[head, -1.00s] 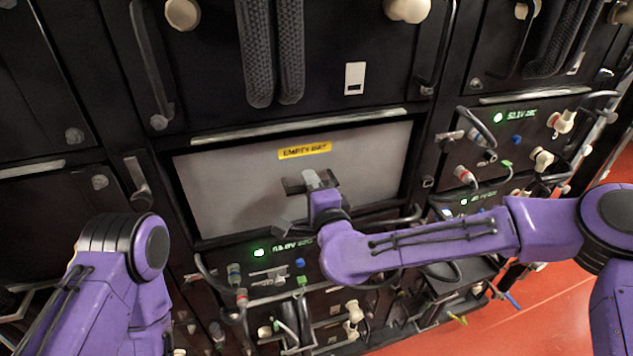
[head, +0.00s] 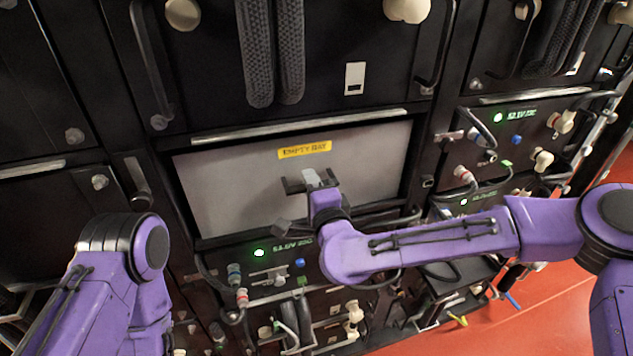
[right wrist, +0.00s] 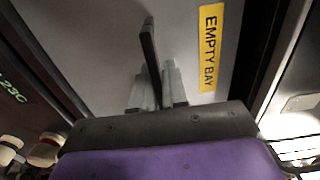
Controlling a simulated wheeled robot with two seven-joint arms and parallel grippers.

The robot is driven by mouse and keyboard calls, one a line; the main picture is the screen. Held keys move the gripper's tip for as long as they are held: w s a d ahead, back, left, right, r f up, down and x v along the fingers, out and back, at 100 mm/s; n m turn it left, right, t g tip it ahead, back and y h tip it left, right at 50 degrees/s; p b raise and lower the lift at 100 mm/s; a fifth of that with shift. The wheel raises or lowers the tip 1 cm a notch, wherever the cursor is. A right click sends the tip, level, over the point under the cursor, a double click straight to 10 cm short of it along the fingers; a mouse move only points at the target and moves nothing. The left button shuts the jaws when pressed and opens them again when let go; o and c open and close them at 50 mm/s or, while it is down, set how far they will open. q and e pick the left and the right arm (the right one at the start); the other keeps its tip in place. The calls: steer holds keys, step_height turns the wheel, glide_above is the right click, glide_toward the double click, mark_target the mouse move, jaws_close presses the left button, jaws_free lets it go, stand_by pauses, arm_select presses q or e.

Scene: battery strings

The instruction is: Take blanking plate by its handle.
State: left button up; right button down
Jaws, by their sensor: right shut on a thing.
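The blanking plate (head: 235,190) is a flat grey panel in the middle of the rack, with a yellow "EMPTY BAY" label (head: 305,149) near its top edge. My right gripper (head: 313,180) is at the centre of the plate, below the label. In the right wrist view the dark handle (right wrist: 149,45) stands between the grey fingertips of my right gripper (right wrist: 158,90), which is shut on it. The gripper hides part of the handle. The plate sits flush in its bay. My left arm shows at the lower left, but its gripper is out of view.
A battery module with a green light (head: 259,253) and cable connectors sits just below the plate. A similar module (head: 520,130) is at the right. Thick braided cables (head: 272,55) hang above.

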steer(key=shift+r+p, duration=0.45)
steer(key=shift+r, duration=0.3)
stand_by(0.3)
steer(key=p+v, duration=0.1)
steer(key=v, duration=1.3)
stand_by(1.4)
stand_by(0.3)
